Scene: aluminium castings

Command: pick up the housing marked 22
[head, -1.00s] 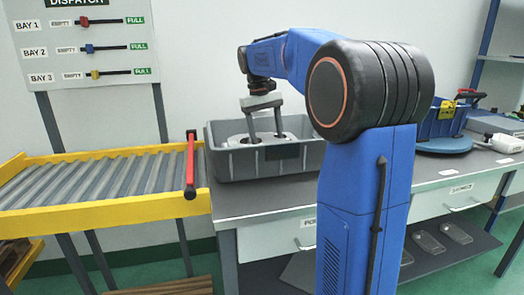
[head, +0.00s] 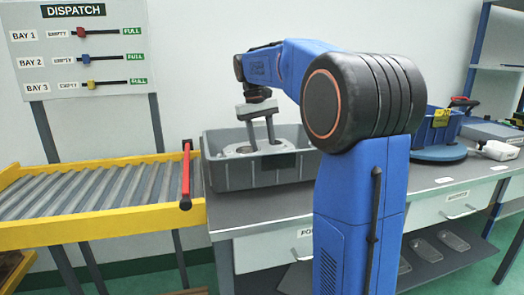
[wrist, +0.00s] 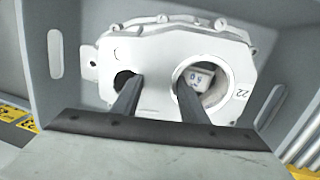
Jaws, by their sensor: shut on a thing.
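The housing marked 22 (wrist: 160,55) is a pale cast part with a large round bore, a smaller hole and bolt lugs round its rim. It lies in the grey crate (head: 250,176), and its top shows in the head view (head: 238,150). The number 22 is at its right in the wrist view. My gripper (wrist: 158,85) reaches down into the crate, one finger at the small hole and one at the large bore, shut on the housing. A small tag reading 05 or similar (wrist: 201,77) shows through the bore.
The crate stands on a grey bench (head: 225,214). A roller conveyor (head: 100,200) with a yellow frame and a red bar (head: 186,175) is at its left. A blue bin (head: 437,130) on a round blue base stands at the right.

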